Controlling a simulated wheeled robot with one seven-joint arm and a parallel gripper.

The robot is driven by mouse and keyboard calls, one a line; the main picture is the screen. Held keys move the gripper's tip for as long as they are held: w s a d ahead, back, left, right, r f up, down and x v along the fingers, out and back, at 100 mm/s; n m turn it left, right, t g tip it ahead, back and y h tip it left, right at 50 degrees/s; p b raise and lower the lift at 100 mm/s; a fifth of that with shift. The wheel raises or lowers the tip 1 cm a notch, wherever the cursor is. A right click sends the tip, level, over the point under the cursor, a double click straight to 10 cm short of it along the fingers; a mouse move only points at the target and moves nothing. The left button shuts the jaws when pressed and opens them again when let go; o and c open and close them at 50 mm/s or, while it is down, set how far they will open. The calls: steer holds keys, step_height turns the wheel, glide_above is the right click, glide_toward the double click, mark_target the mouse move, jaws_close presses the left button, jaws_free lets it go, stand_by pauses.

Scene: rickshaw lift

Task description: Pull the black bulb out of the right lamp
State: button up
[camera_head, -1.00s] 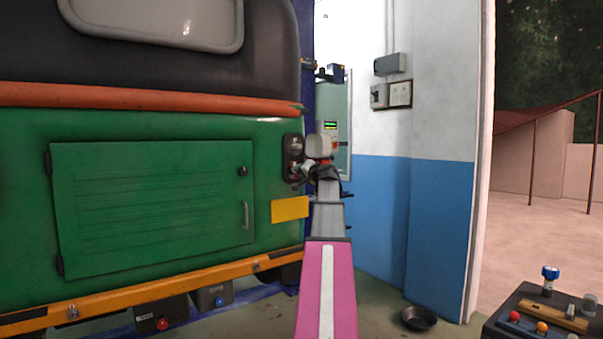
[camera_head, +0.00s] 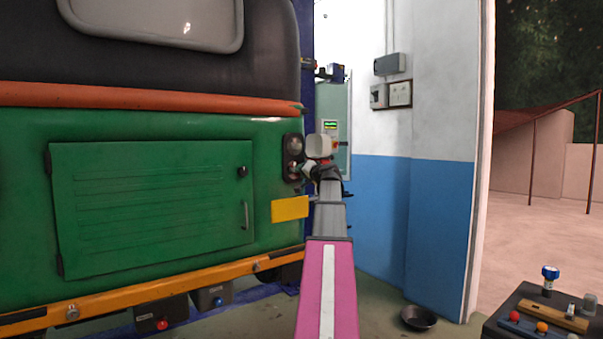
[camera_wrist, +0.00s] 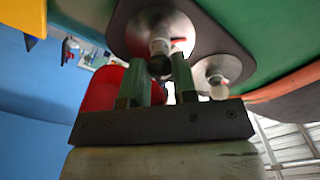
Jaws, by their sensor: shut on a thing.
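The right lamp (camera_head: 293,148) is a dark housing on the green rickshaw's rear corner. In the wrist view its round metal reflector (camera_wrist: 128,30) faces me, with a pale socket (camera_wrist: 160,45) in the middle. My gripper (camera_wrist: 161,63) is shut on the black bulb (camera_wrist: 159,67), with one finger on each side. The bulb is right at the socket; I cannot tell whether its base is still inside. In the head view my gripper (camera_head: 305,170) is at the lamp's right side, and the bulb is too small to make out.
A second, pale bulb (camera_wrist: 217,86) sits in a neighbouring reflector. A red lens cover (camera_wrist: 103,88) is close behind my left finger. A yellow plate (camera_head: 290,208) lies below the lamp. A bench with coloured knobs (camera_head: 525,320) and a dark bowl (camera_head: 418,318) are at lower right.

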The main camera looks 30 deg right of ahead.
steer(key=shift+s+d, duration=0.1)
steer(key=shift+s, duration=1.45)
steer(key=shift+s+d, duration=0.15)
steer(key=shift+s, duration=1.1)
steer(key=shift+s+d, duration=0.1)
steer(key=shift+s, duration=1.15)
